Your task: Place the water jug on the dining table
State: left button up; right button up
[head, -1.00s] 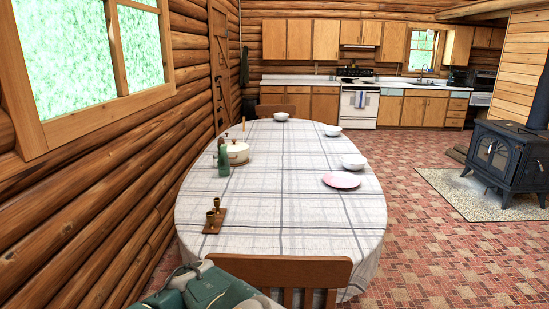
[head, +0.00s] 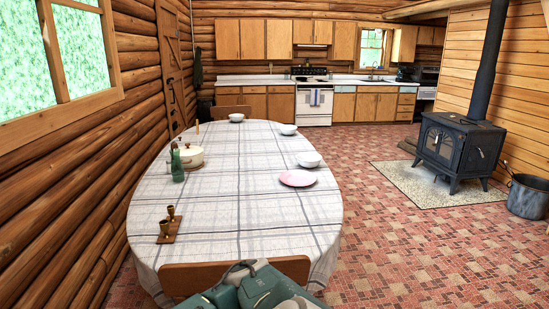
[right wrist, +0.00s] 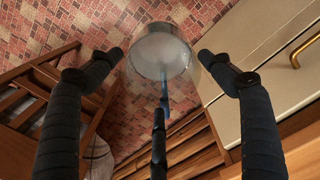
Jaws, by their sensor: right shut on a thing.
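The dining table (head: 245,200) is a long oval under a white plaid cloth, ahead of me in the head view. The water jug (right wrist: 160,55) shows in the right wrist view as a clear, whitish round vessel. My right gripper (right wrist: 160,58) is shut on it, with one dark finger on each side; the exact contact is hard to see. The jug is not in the head view. Green parts of my own arm show at the bottom of the head view. My left gripper is not in view.
On the table are a pink plate (head: 298,178), several white bowls, a lidded pot (head: 190,157), a green bottle (head: 177,166) and candle holders (head: 170,225). A chair (head: 185,279) stands at the near end. The front middle of the table is clear. A black stove (head: 458,150) stands right.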

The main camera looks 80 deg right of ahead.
aim_at(300, 217)
jog(key=k+l+z, duration=0.1)
jog(key=l+z, duration=0.85)
jog(key=l, duration=0.6)
jog(key=i+l+z, duration=0.1)
jog(key=l, duration=0.6)
jog(key=i+l, duration=0.1)
jog(key=l, duration=0.6)
jog(key=z, duration=0.05)
